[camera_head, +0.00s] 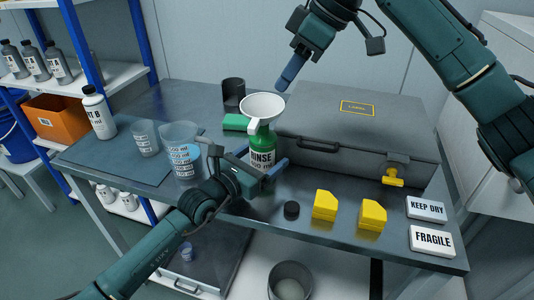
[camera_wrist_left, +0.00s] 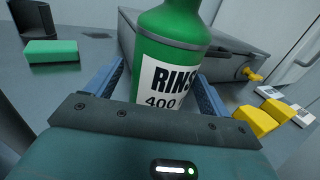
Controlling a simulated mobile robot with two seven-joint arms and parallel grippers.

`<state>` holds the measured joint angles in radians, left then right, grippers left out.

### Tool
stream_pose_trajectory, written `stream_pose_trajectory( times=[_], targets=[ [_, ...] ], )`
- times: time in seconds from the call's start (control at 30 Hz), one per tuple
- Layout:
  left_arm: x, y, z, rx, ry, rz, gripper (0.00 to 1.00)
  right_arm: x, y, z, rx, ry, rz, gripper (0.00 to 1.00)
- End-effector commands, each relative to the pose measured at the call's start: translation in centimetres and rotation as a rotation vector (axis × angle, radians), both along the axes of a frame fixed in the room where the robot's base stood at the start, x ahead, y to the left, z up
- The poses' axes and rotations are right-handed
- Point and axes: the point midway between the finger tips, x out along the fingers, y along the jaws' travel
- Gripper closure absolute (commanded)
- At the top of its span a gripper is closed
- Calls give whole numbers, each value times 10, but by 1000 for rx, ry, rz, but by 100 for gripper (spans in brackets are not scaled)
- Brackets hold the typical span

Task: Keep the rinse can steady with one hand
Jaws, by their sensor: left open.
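The rinse can (camera_head: 262,146) is a green bottle with a white "RINS..." label, upright on the metal table. A white funnel (camera_head: 262,106) sits in its top. In the left wrist view the can (camera_wrist_left: 172,45) stands between the two blue fingers, its top cut off by the frame. My left gripper (camera_head: 249,162) is open around the can's lower part. Its fingers lie on either side; whether they touch it I cannot tell. My right gripper (camera_head: 290,72) hangs above the case, behind and right of the funnel. Its blue fingers overlap, so their opening is hidden.
A grey case (camera_head: 350,125) stands right behind the can. A green block (camera_head: 235,122) and dark cup (camera_head: 233,92) are behind it. A clear beaker (camera_head: 181,150) is left. A black cap (camera_head: 291,210), yellow blocks (camera_head: 325,205) and sign blocks (camera_head: 431,241) sit in front and right.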

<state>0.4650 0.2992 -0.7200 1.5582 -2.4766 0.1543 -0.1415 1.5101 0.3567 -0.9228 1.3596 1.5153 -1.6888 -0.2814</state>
Motion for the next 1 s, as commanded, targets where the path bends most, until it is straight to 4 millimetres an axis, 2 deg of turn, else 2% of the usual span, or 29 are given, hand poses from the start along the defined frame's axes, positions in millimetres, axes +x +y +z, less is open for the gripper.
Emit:
stream_pose_trajectory(
  times=[0.2,0.5,1.0],
  targets=[
    [13,-11,0,-1,1,0,19,0,0,0,0,0,0,64],
    [14,-12,0,0,0,0,19,0,0,0,0,0,0,64],
    [14,-12,0,1,1,0,59,0,0,0,0,0,0,64]
  ],
)
